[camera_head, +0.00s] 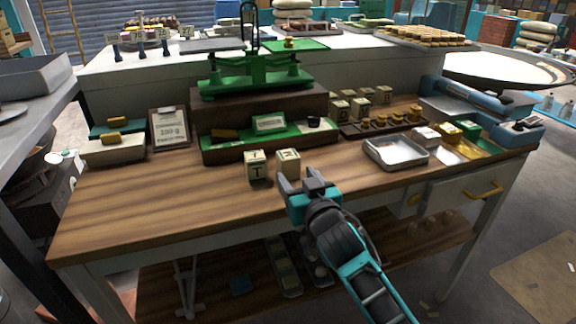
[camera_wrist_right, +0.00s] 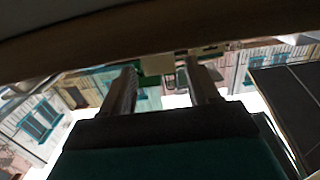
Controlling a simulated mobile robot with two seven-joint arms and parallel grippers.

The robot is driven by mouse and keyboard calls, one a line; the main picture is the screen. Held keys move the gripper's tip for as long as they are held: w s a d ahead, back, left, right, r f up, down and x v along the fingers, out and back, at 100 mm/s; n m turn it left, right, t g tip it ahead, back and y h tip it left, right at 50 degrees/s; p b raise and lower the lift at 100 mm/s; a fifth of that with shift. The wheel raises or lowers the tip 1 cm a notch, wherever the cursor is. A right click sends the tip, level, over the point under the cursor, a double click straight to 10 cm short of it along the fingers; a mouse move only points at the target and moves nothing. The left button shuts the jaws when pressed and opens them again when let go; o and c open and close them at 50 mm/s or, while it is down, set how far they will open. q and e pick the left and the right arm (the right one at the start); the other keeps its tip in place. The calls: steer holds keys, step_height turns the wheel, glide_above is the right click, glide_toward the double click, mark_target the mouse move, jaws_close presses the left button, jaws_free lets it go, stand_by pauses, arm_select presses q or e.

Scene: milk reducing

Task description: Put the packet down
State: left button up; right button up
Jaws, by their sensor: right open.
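Two small cream packets with dark markings stand upright side by side on the wooden workbench (camera_head: 140,215), the left packet (camera_head: 257,166) and the right packet (camera_head: 288,162). My right gripper (camera_head: 299,180) is open, just in front of the right packet, near the bench's front edge. Its fingers partly overlap that packet in the head view, and I cannot tell whether they touch it. In the right wrist view the two fingers (camera_wrist_right: 162,88) are spread apart with no packet visible between them. My left gripper is not in view.
Behind the packets is a green tray (camera_head: 225,150) below a green balance scale (camera_head: 255,72). More cream packets (camera_head: 360,108) stand farther back. A white metal tray (camera_head: 396,153) lies to the right, and a clipboard (camera_head: 170,127) stands at left. The bench's left front is clear.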

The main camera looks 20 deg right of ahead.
mark_target(291, 167)
steer(key=shift+w+f, duration=0.2)
steer(key=shift+w, duration=3.45)
steer(key=c, duration=0.9)
